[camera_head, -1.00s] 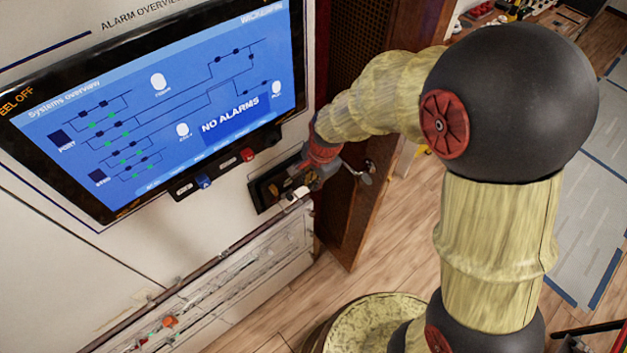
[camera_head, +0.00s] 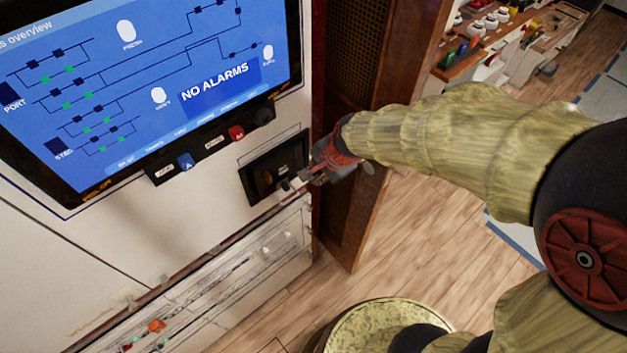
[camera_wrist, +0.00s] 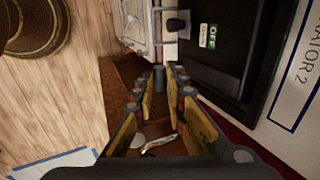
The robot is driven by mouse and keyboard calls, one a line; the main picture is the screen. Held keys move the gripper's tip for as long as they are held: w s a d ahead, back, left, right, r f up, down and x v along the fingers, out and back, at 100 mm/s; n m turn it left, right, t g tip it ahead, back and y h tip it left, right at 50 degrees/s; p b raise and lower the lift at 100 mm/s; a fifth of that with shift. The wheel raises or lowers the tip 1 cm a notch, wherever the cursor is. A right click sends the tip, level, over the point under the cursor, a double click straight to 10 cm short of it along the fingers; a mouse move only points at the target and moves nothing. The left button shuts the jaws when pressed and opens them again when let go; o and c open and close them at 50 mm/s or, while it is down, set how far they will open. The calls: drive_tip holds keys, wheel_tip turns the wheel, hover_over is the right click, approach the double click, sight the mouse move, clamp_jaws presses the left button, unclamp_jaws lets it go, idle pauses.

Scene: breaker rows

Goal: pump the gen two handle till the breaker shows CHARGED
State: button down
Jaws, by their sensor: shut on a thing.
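The generator 2 breaker (camera_head: 262,182) is a dark recessed panel below the right end of the screen. In the wrist view its dark face (camera_wrist: 228,68) has a green label reading OFF (camera_wrist: 212,36), with a small white label beside it that is too small to read. A black knob (camera_wrist: 177,22) stands out near the top. My gripper (camera_head: 300,180) is at the breaker's right side, by a pale handle end (camera_head: 284,185). In the wrist view my gripper (camera_wrist: 169,78) is shut on what seems to be the handle, mostly hidden between the fingers.
The alarm screen (camera_head: 150,85) reads NO ALARMS above left of the breaker. A wooden door frame (camera_head: 362,190) stands close to the right of my gripper. A lower white panel (camera_head: 215,290) runs beneath. Open wood floor (camera_head: 440,225) lies to the right.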

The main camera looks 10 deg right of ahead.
drive_tip(key=f+t+b, duration=0.1)
drive_tip(key=b, duration=0.4)
drive_tip(key=s+f+t+y+b, duration=0.1)
drive_tip(key=b, duration=0.4)
drive_tip(key=d+f+y+b, duration=0.1)
drive_tip(key=b, duration=0.4)
drive_tip(key=shift+s+t, duration=0.25)
drive_tip(key=shift+t, duration=0.15)
drive_tip(key=shift+s+b, duration=0.1)
drive_tip(key=shift+b, duration=1)
drive_tip(key=c, duration=1.8)
unclamp_jaws()
drive_tip(key=shift+r, duration=0.2)
